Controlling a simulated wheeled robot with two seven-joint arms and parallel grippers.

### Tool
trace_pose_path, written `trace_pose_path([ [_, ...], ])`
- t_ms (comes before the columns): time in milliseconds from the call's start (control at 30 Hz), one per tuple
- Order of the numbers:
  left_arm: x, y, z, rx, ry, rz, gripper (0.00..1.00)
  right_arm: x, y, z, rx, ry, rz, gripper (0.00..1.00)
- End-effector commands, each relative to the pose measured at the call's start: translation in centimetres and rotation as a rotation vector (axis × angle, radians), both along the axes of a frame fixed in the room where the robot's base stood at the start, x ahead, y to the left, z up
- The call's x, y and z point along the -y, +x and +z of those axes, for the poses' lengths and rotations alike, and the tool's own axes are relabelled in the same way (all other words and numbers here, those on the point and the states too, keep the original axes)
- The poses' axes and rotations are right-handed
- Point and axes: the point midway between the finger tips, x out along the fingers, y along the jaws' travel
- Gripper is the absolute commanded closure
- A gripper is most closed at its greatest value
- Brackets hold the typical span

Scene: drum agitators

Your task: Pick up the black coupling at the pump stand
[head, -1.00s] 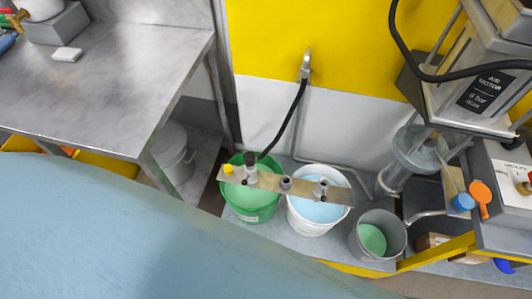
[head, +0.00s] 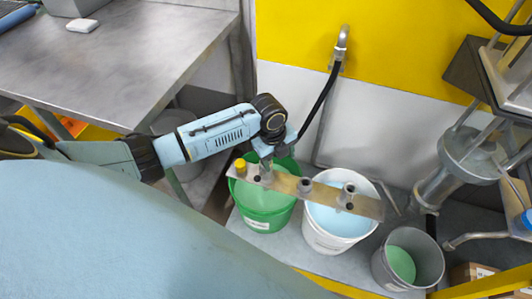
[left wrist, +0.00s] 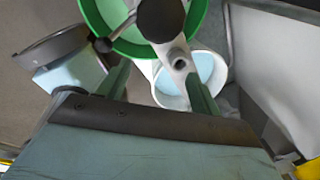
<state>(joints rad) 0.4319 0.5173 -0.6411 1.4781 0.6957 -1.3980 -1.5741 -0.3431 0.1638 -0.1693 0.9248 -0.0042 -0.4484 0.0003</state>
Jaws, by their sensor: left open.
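My left gripper (head: 266,160) comes in from the left and hangs over the left end of the metal bar (head: 325,192) of the pump stand, above the green bucket (head: 262,222). In the left wrist view its two fingers (left wrist: 158,88) are apart with nothing between them. A dark round piece, which looks like the black coupling (left wrist: 160,18), shows at the top of that view, ahead of the fingers and apart from them. In the head view the coupling is hidden behind my gripper. A black hose (head: 318,103) runs down to that spot from a wall fitting (head: 341,45).
A white bucket (head: 325,240) with blue liquid and a grey bucket (head: 425,265) with green liquid stand to the right. The metal bench (head: 150,60) is at the left. A pump column (head: 470,155) stands at the right. A yellow cap (head: 240,166) sits on the bar's left end.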

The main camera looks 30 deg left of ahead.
Motion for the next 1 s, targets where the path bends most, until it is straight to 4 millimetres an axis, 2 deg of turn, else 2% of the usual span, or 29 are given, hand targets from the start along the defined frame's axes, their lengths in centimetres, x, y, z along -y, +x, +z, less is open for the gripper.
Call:
trace_pose_path([
  [33, -0.9, 1.2, 1.3, 0.006, 0.037, -0.133, 0.36, 0.2, 0.3, -1.1, 0.003, -0.004, 0.001, 0.64],
  [200, -3.0, 2.4, 5.8, -0.028, 0.117, -0.527, 0.36, 0.7, 1.0, -2.2, 0.007, -0.012, 0.002, 0.64],
  [333, -4.7, 2.9, 8.4, -0.056, 0.149, -0.724, 0.36, 0.9, 1.3, -2.5, 0.008, -0.016, 0.003, 0.64],
  [467, -5.7, 3.1, 9.6, -0.071, 0.159, -0.821, 0.36, 1.0, 1.4, -2.5, 0.009, -0.017, 0.003, 0.64],
  [567, -5.9, 3.1, 9.1, -0.077, 0.159, -0.845, 0.36, 0.9, 2.0, -2.4, 0.014, -0.016, 0.001, 0.64],
  [800, -5.8, 3.0, 4.9, -0.076, 0.158, -0.844, 0.36, 0.4, 4.8, -1.0, 0.035, -0.016, -0.009, 0.64],
  [1000, -5.8, 3.0, 2.4, -0.076, 0.159, -0.843, 0.36, 0.1, 6.5, 0.4, 0.049, -0.016, -0.017, 0.64],
])
